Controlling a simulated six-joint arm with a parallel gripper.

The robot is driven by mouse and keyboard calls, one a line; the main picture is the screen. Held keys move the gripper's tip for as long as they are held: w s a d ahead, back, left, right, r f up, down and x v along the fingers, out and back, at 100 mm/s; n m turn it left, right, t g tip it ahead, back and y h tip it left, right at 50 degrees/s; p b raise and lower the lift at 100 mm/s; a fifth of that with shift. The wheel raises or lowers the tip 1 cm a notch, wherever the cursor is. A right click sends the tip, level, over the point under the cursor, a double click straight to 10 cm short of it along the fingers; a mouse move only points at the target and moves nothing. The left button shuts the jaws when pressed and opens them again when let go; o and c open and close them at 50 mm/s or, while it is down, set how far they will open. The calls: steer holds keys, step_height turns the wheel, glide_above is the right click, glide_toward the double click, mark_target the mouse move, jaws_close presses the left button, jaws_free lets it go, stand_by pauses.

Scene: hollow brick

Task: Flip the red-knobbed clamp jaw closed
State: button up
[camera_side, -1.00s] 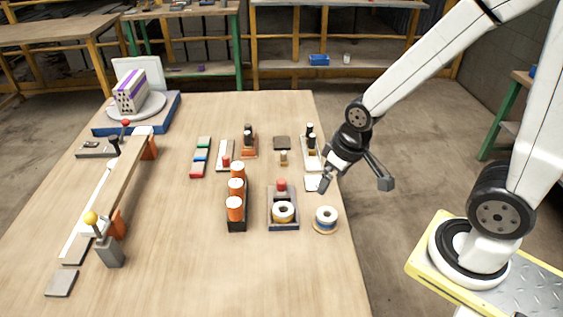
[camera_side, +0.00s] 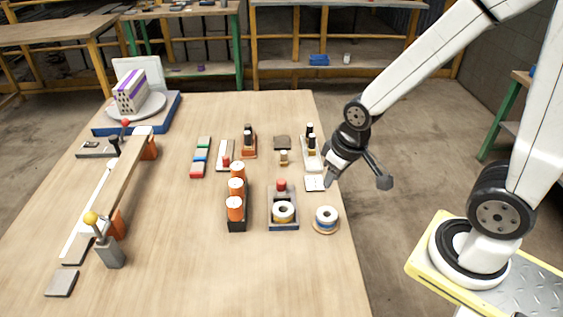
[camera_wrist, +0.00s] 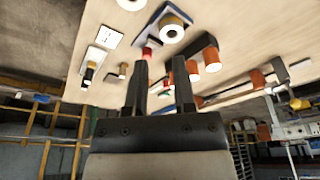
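The red-knobbed clamp (camera_side: 125,124) stands at the far end of the long wooden board (camera_side: 125,180), on the left of the table in the side view. Its red knob is raised; the jaw is too small to tell its exact angle. A clamp with a yellow knob (camera_side: 91,218) stands at the near end of the board. My gripper (camera_side: 330,183) is far from both clamps, above the table's right edge. In the wrist view my gripper (camera_wrist: 160,72) has its two black fingers apart with nothing between them.
A turntable with a hollow brick (camera_side: 130,97) is at the back left. The table's near middle is clear.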

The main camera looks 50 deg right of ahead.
steer(key=shift+w, duration=0.3)
jaws_close()
steer(key=w+d+m+g, duration=0.2)
steer(key=w+d+m, duration=0.15)
steer(key=w, duration=1.25)
steer(key=w+d+f+m+g+y, duration=0.1)
steer(key=w+d+f+m+g, duration=0.2)
steer(key=w+d+f, duration=0.4)
steer(key=shift+w+d+f+y, duration=0.3)
steer(key=shift+w+d, duration=0.1)
steer(key=shift+w, duration=1.9)
